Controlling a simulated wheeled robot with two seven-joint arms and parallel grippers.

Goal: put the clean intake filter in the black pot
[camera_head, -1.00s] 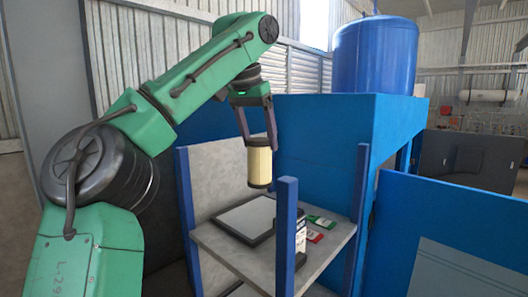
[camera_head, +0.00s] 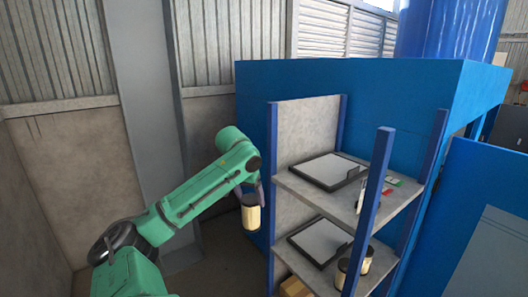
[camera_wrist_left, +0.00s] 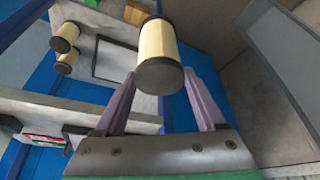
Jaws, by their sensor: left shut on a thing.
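A cream intake filter (camera_head: 251,214) with dark end caps hangs from my left gripper (camera_head: 250,190), roughly upright, just left of the shelf rack. In the left wrist view the same filter (camera_wrist_left: 157,45) is between the two purple-grey fingers, which are shut on it. Two similar cream filters with dark caps stand on the lower shelf, one nearer (camera_head: 342,273) and partly behind the blue post, one just behind it (camera_head: 366,262). They also show at upper left in the wrist view (camera_wrist_left: 65,37). I cannot make out a black pot. My right gripper is not in view.
The rack's upper shelf (camera_head: 385,213) bears a dark-edged flat tray (camera_head: 327,171) and small red and green items (camera_head: 392,180). The lower shelf bears another tray (camera_head: 320,240). A blue post (camera_head: 372,210) stands in front. A cardboard box (camera_head: 294,287) sits lower.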

